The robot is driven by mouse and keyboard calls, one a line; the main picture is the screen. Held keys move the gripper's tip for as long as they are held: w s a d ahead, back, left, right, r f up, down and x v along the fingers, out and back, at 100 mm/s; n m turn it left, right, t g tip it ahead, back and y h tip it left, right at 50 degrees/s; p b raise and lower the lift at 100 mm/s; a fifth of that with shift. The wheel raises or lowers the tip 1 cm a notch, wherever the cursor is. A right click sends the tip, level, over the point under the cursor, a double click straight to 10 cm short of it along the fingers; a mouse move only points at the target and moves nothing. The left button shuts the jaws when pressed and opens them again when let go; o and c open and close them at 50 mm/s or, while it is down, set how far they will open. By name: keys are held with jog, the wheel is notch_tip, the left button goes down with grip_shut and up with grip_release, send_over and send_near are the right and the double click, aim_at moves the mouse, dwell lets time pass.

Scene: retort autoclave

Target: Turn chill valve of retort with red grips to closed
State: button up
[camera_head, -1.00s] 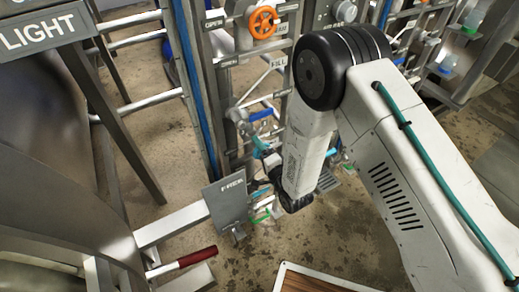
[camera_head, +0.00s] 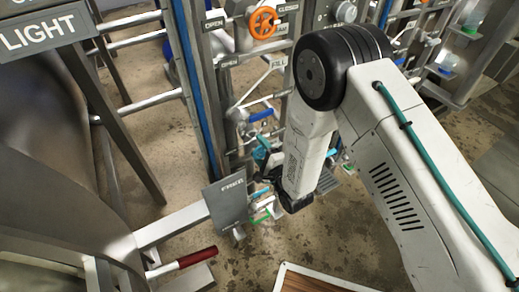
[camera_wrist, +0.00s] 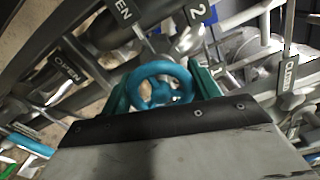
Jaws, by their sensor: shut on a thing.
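In the wrist view a teal round handwheel (camera_wrist: 160,84) sits between the two green fingers of my gripper (camera_wrist: 162,90). The fingers are shut on the wheel, one on each side of its rim. An OPEN label (camera_wrist: 68,74) stands to the left of the wheel and a CLOSED label (camera_wrist: 290,75) to its right. In the head view my arm hides most of the gripper and the wheel. A red grip (camera_head: 198,257) on a metal bar shows at the lower left of the head view.
An orange handwheel (camera_head: 263,22) and a blue lever (camera_head: 262,115) are on the pipe frame above. A grey plate (camera_head: 226,203) stands just left of my wrist. A LIGHT sign (camera_head: 42,34) is at the upper left. Bare floor lies below.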

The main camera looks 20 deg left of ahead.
aim_at(263, 154)
jog(key=o, duration=1)
jog(key=shift+c, duration=0.2)
jog(key=v, duration=0.8)
jog(key=shift+f, duration=0.1)
